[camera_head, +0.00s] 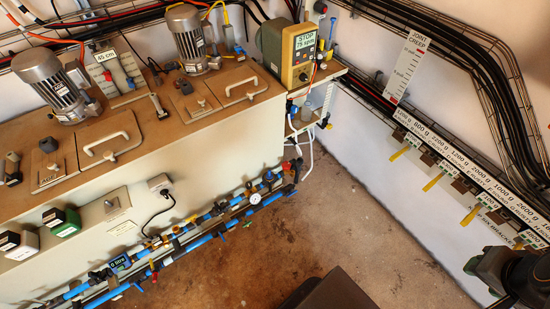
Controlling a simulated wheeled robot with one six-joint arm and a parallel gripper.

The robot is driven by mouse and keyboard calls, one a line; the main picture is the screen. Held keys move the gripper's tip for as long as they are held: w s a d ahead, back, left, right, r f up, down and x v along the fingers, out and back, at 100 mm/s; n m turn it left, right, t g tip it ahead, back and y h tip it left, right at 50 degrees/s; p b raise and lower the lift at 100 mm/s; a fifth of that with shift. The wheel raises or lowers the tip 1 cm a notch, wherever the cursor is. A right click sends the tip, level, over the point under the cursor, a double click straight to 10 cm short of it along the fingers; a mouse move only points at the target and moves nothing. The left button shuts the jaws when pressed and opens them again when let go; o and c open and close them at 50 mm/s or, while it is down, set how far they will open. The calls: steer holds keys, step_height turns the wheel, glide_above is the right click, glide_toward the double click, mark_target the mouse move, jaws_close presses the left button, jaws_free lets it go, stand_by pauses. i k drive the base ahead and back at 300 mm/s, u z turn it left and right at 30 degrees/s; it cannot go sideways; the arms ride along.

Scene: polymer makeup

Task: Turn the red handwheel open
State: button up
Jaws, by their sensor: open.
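A small red part (287,166) sits at the right end of the blue pipework, below the corner of the bench. It may be the red handwheel, but it is too small to make out its shape or how far it is turned. Other small red bits on the pipes are also too small to identify. I cannot make out my gripper's fingertips. A dark and grey-green shape is cut off at the lower right corner, well away from the pipes, and I cannot tell what it is.
Blue pipes (205,233) with a round gauge (255,198) run along the tank's front. The tank top (140,135) carries two motors (187,38) and hatches. Brown floor (330,220) is clear between the pipes and the right wall, where labelled weights hang.

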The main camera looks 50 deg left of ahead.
mark_target(286, 166)
steer(key=u, duration=0.95)
steer(key=i, duration=0.9)
steer(key=u, duration=1.3)
steer(key=i, duration=0.35)
steer(key=u, duration=0.3)
